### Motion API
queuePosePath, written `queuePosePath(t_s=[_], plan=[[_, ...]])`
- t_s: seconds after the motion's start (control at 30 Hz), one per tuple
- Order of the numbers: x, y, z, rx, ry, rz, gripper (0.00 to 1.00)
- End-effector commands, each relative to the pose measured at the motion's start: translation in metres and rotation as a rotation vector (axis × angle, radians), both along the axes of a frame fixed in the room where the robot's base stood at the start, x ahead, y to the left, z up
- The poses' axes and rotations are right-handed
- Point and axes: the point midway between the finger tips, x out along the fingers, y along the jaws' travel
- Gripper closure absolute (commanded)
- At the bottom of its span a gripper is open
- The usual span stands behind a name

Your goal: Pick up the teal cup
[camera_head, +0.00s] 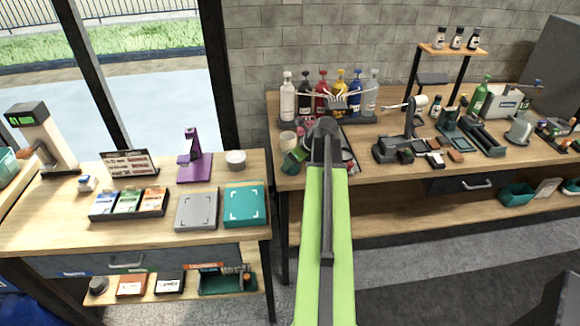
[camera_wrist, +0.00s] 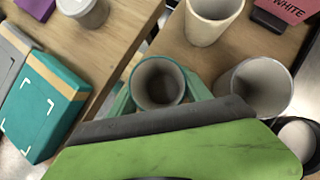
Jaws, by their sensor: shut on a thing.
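The teal cup (camera_wrist: 158,84) shows in the wrist view from above, with its teal rim and dark empty inside facing the camera. My gripper (camera_wrist: 160,92) has one green finger on each side of it and is shut on it. In the head view, the green shape of the cup (camera_head: 292,161) is at the left front corner of the right workbench, beside the dark end of my arm. My arm hides part of this area. I cannot tell whether the cup's base touches the bench.
A cream cup (camera_wrist: 212,22) and a grey metal cup (camera_wrist: 262,86) stand close by. A row of bottles (camera_head: 322,92) is behind, on the right workbench (camera_head: 370,165). The left table (camera_head: 60,218) holds a teal box (camera_head: 243,205) and a grey box (camera_head: 196,210).

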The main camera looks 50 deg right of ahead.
Motion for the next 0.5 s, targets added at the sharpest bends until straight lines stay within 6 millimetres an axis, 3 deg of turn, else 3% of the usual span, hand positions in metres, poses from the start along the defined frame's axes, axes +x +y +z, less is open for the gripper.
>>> queuePosePath(t_s=[0.27,0.5], plan=[[0.0,0.0,0.003,0.001,0.0,-0.001,0.81],[0.0,-0.001,0.032,0.001,0.0,-0.001,0.81]])
